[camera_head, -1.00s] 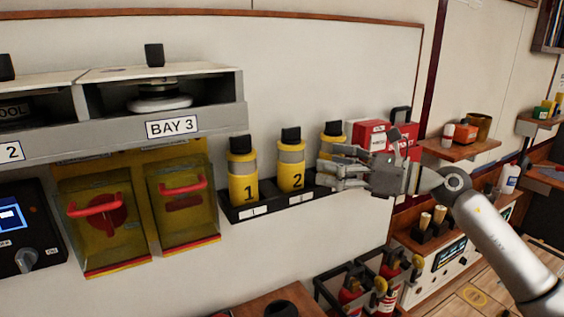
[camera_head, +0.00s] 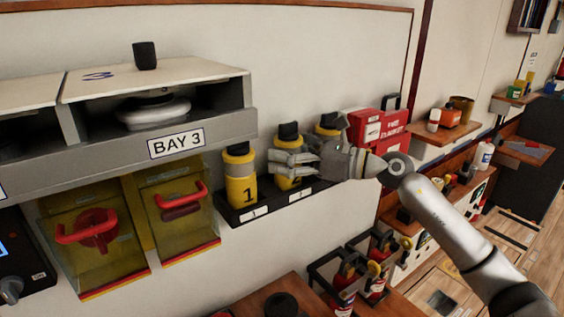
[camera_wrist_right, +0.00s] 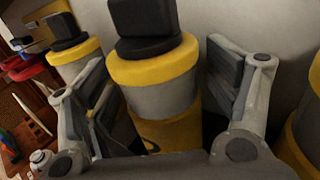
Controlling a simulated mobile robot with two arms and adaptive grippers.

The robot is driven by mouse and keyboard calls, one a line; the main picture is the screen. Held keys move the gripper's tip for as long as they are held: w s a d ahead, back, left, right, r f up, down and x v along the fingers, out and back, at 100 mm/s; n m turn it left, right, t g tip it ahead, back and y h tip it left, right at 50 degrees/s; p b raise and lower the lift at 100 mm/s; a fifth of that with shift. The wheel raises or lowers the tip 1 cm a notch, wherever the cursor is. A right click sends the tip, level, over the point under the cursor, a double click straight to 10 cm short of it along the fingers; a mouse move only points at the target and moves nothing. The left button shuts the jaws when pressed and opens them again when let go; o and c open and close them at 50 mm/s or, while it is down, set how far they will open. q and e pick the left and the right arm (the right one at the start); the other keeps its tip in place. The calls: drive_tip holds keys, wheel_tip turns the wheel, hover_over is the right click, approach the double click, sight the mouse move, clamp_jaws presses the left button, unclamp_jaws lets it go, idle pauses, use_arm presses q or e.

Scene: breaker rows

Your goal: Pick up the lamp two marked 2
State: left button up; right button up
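Lamp two (camera_head: 288,132) is a yellow and grey cylinder with a black cap, upright in the black wall rack (camera_head: 270,208). My right gripper (camera_head: 283,168) is in front of it in the head view and hides its middle and most of its number. In the right wrist view the lamp (camera_wrist_right: 155,95) stands between my two open finger pads, with a gap on the right side. The left pad looks close to it; I cannot tell if it touches. Lamp 1 (camera_head: 240,180) stands to the left, a third lamp (camera_head: 329,125) to the right. My left gripper is not in view.
The neighbouring lamps stand close on both sides. A red box (camera_head: 375,128) is on the wall to the right. The BAY 3 housing (camera_head: 200,128) and yellow covers with red handles (camera_head: 180,203) are to the left. A rack with red extinguishers (camera_head: 350,280) is below.

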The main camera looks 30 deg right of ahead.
drive_tip(key=shift+s+d+r, duration=0.1)
drive_tip(key=shift+s+d, duration=0.15)
drive_tip(key=shift+s, duration=0.1)
drive_tip(key=c, duration=0.5)
drive_tip(key=shift+w+a, duration=0.1)
drive_tip(key=shift+w, duration=0.1)
drive_tip(key=c, duration=0.9)
drive_tip(key=shift+c, duration=0.3)
drive_tip(key=shift+r, duration=0.2)
